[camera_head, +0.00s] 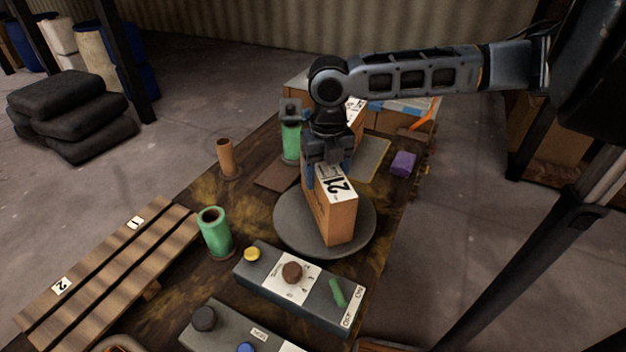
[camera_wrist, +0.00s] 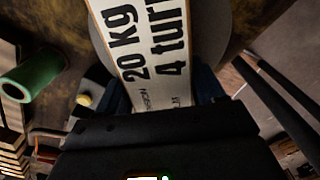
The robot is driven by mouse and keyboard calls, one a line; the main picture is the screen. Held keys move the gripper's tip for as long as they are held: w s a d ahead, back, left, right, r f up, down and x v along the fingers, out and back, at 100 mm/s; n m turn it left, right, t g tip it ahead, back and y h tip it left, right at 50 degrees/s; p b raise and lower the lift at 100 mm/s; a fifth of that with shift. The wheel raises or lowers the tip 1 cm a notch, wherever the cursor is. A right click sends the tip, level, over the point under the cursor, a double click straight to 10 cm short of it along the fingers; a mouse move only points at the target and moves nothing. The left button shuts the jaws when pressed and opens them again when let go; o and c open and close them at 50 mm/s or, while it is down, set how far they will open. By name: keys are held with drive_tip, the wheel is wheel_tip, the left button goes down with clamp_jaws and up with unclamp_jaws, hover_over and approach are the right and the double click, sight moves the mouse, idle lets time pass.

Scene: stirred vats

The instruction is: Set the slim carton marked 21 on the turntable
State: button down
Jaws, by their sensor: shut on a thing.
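The slim carton marked 21 (camera_head: 330,215) is brown with a white label on top. It stands upright over the round grey turntable (camera_head: 290,235). I cannot tell whether its base touches the disc. My gripper (camera_head: 328,172) is shut on the carton's upper far end, pointing down. In the wrist view the carton's label (camera_wrist: 145,50) reads "20 kg" and "4 tur", with the rest cut off. The turntable's rim (camera_wrist: 220,30) shows behind it. My gripper hides part of the carton's far end.
A control box (camera_head: 300,288) with a yellow button, a brown knob and a green lever sits in front of the turntable. A green cylinder (camera_head: 215,233) and a slatted wooden rack (camera_head: 105,265) are at left. A purple block (camera_head: 403,164) lies right. Another carton (camera_head: 355,115) stands behind my gripper.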

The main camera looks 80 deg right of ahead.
idle(0.3)
drive_tip(key=shift+c, duration=0.6)
unclamp_jaws()
drive_tip(key=shift+f, duration=0.1)
wheel_tip(320, 180, up, 12)
